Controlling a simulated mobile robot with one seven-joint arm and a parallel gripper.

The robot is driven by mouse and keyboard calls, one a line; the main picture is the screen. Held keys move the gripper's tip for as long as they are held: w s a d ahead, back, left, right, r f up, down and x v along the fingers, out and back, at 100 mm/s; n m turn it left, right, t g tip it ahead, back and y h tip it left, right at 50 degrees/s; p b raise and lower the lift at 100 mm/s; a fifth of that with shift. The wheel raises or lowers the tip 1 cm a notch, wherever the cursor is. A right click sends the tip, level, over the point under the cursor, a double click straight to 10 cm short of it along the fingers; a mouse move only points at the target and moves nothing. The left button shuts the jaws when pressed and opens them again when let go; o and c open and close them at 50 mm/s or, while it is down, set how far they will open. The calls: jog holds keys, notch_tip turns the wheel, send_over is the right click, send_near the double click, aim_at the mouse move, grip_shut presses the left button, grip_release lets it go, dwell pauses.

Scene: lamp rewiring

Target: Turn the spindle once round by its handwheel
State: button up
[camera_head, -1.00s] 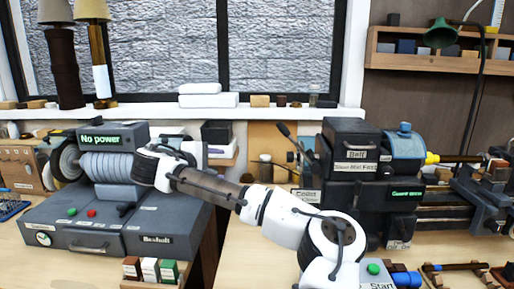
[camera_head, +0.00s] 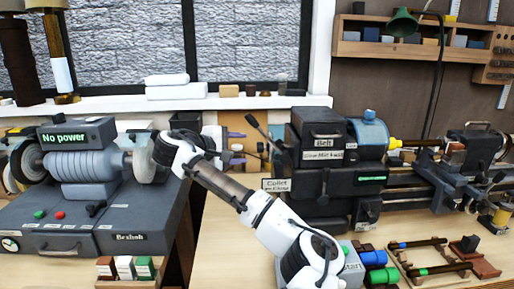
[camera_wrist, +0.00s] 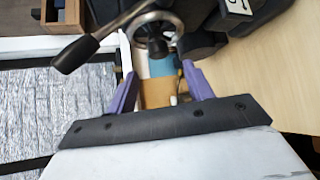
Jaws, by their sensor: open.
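The handwheel (camera_wrist: 158,17) shows in the wrist view as a pale metal ring with a dark hub, at the top centre. A lever with a black knob (camera_wrist: 75,52) reaches out beside it to the left. In the head view this lever (camera_head: 255,125) stands up at the left end of the dark lathe headstock (camera_head: 322,160); the wheel is hard to make out there. My gripper (camera_wrist: 162,84) is open and empty, its two purple fingers pointing at the wheel, seemingly short of it. In the head view my gripper (camera_head: 234,148) is just left of the headstock. The spindle itself is mostly hidden.
A grey buffing machine (camera_head: 88,215) marked "No power" stands at the left. The window sill (camera_head: 120,112) runs behind my arm. Bare bench top (camera_head: 230,240) shows between the machines.

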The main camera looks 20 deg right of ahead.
jog(key=shift+p+x, duration=1.2)
jog(key=shift+x, duration=2.7)
jog(key=shift+c, duration=0.4)
jog(key=c, duration=0.9)
jog(key=shift+f+b, duration=0.2)
jog(key=shift+b, duration=0.35)
jog(key=t+b, duration=0.1)
jog(key=b, duration=0.1)
jog(key=shift+f+m+h+b, duration=0.2)
jog(key=shift+m+h+b, duration=0.1)
jog(key=shift+m+b, duration=0.1)
jog(key=m+t+h+b, duration=0.1)
jog(key=b, duration=0.4)
jog(key=shift+r+m+h+b, duration=0.25)
jog(key=shift+m+h+b, duration=0.3)
jog(key=shift+b, duration=0.2)
jog(key=shift+r, duration=0.1)
